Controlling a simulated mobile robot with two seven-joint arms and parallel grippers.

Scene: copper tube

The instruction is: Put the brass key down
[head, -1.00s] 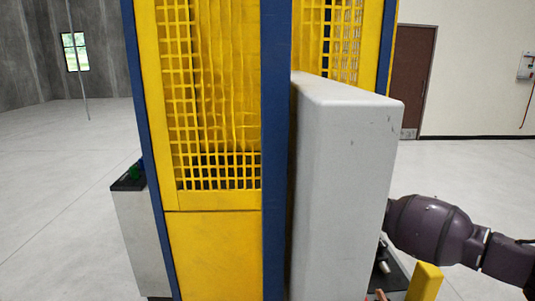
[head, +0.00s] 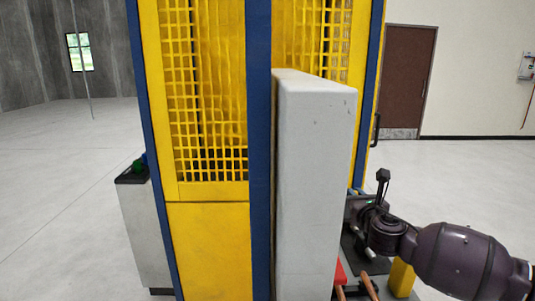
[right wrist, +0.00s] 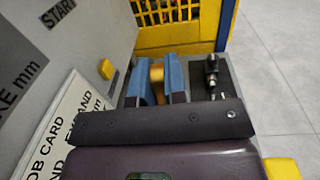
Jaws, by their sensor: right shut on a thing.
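The brass key (right wrist: 157,73) shows in the right wrist view as a small yellow-brass piece between the blue fingers of my right gripper (right wrist: 157,82). The gripper is shut on it. The key's lower part is hidden by the fingers and the gripper body. In the head view my right gripper (head: 358,206) is at the right edge of the tall grey housing (head: 315,190), which hides its fingertips. The key cannot be made out there. My left gripper is not in view.
A yellow mesh cage (head: 215,100) stands behind the housing. Copper tubes (head: 370,286), a red piece (head: 340,272) and a yellow block (head: 401,278) are below my right arm. The wrist view shows a job card (right wrist: 65,115), a yellow button (right wrist: 106,69) and dark fittings (right wrist: 211,70).

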